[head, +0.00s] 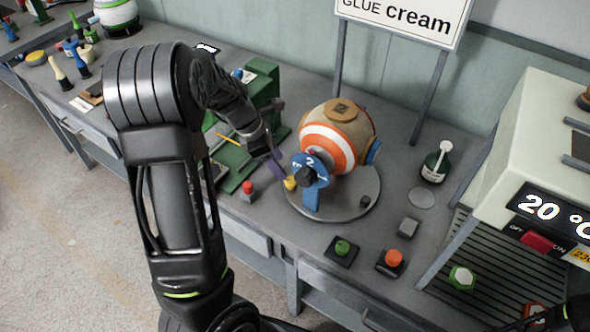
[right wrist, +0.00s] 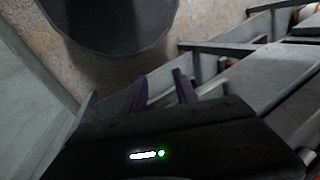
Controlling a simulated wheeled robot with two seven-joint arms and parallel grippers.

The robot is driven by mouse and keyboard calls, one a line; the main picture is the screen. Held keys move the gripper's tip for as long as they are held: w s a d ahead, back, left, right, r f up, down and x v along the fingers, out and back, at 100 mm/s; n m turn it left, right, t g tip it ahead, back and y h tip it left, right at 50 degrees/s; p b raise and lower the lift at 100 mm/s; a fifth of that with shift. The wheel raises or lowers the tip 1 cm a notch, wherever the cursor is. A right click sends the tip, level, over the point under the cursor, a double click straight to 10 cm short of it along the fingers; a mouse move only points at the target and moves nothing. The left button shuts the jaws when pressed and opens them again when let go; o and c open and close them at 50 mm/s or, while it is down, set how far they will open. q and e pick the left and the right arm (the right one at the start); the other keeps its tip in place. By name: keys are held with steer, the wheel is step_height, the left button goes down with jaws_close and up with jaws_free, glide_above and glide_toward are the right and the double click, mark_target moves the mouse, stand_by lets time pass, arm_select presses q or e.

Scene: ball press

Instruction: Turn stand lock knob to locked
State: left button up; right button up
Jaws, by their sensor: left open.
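An orange-and-white striped ball (head: 335,143) sits on a stand with a round grey base (head: 338,212). A blue numbered dial (head: 318,183) with a black centre is at the ball's front. A small yellow knob (head: 290,183) is at the base's left edge, and a small dark knob (head: 365,201) is at its right. I cannot tell which is the lock knob or read its setting. My left gripper (head: 277,168) is open, its purple fingers pointing down just left of the yellow knob, apparently apart from it. My right gripper (right wrist: 160,92) is open and empty above the floor.
A green machine (head: 262,90) stands behind my left gripper. Green (head: 342,247) and orange (head: 393,258) buttons are at the table's front. A glue bottle (head: 437,160) and a heater-like machine (head: 535,150) reading 20 °C are at the right. Open drawers (right wrist: 225,75) show near my right gripper.

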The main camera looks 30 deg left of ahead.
mark_target(290, 180)
arm_select(q)
steer(key=shift+x, duration=3.85)
steer(key=shift+s, duration=0.1)
steer(key=shift+c, duration=0.3)
jaws_close()
